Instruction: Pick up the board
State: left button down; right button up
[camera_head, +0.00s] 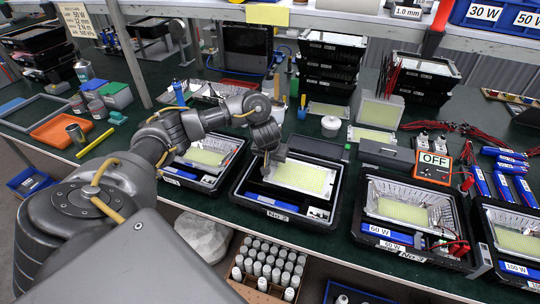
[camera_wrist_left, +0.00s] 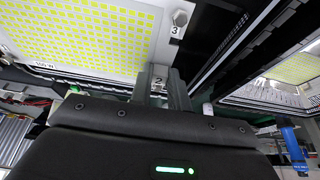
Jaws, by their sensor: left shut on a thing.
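The board (camera_head: 302,178) is a pale plate with a grid of yellow LEDs. It shows over the black floodlight housing marked No.2 (camera_head: 238,189), in the middle of the bench. My left gripper (camera_head: 267,171) reaches down at the board's left edge and is shut on it. In the left wrist view the fingers (camera_wrist_left: 166,86) meet the board's edge by a tab marked 2, and the board (camera_wrist_left: 75,35) fills the upper left. I cannot tell whether the board is clear of the housing. My right gripper is not in view.
Open housings with boards stand close by: one at left (camera_head: 207,160), a 60 W one (camera_head: 405,207) and a 100 W one (camera_head: 515,240) at right. An orange meter (camera_head: 433,167) reading OFF stands behind. Red leads and blue-bodied parts lie at right.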

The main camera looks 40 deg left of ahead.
pick_arm(q)
jog(key=s+d+r+p, duration=0.5)
jog(key=d+p, duration=0.1)
jog(key=d, duration=0.2)
jog(key=shift+d+r, duration=0.2)
jog(key=shift+d, duration=0.2)
